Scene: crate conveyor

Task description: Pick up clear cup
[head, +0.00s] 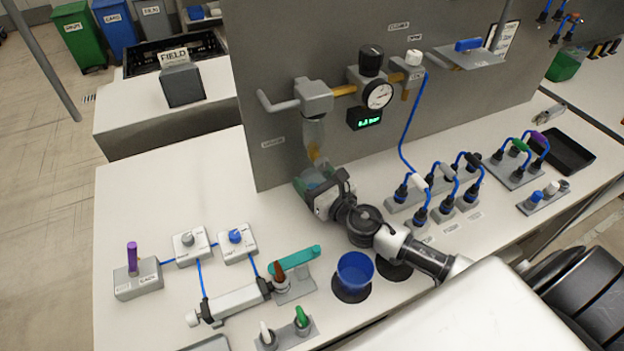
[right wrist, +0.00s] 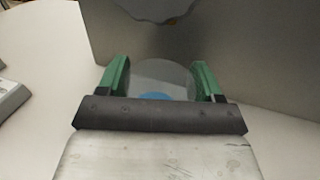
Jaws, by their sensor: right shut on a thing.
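The clear cup (right wrist: 160,75) shows in the right wrist view as a see-through round shape with a blue patch, between the green fingers of my right gripper (right wrist: 158,82). My right gripper is shut on it. In the head view my right gripper (head: 306,184) is at the foot of the grey panel, below a hanging filter bowl (head: 313,135). There the clear cup is mostly hidden by the gripper. My left gripper is not in view.
A blue cup (head: 355,270) stands on a black disc nearer me. Blue hose couplings (head: 420,200) stand right of my arm. Valve blocks (head: 190,245) and a cylinder (head: 232,300) lie at left. The grey panel (head: 270,170) rises behind the gripper. The bench's left back is clear.

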